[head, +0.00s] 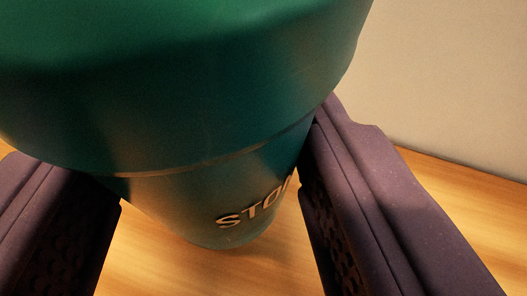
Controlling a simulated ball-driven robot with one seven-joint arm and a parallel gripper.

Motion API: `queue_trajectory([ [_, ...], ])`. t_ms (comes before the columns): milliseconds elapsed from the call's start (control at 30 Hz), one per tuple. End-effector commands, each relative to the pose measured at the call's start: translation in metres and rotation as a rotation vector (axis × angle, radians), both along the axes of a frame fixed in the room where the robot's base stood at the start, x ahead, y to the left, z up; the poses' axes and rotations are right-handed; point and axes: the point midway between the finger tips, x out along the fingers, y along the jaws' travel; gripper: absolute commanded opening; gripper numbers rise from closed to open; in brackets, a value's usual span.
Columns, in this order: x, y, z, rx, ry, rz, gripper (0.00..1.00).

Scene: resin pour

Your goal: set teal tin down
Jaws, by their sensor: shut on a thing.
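The teal tin (190,120) fills the upper left and middle of the head view, with its wide upper part nearest the camera. Part of a word in raised pale letters shows low on its side. My gripper (215,200) is shut on the tin, with one dark purple finger at its left and one at its right. The tin's lower end shows above or on the wooden surface (165,265); I cannot tell whether it touches. The tin's top is cut off by the frame.
A plain pale wall (450,75) stands behind at the right, meeting the wooden surface along a slanting edge. The bits of wood in view around the tin are bare. Much of the surface is hidden by the tin and fingers.

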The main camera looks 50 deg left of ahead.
Motion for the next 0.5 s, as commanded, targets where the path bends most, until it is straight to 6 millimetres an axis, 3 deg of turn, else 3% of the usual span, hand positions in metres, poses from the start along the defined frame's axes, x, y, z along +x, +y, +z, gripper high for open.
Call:
queue_trajectory([
  [33, -0.002, 0.0, -0.016, 0.001, 0.005, 0.0, 0.28],
  [167, -0.002, 0.0, -0.037, 0.001, 0.006, 0.0, 0.28],
  [500, -0.002, 0.0, -0.037, 0.0, 0.004, 0.0, 0.28],
])
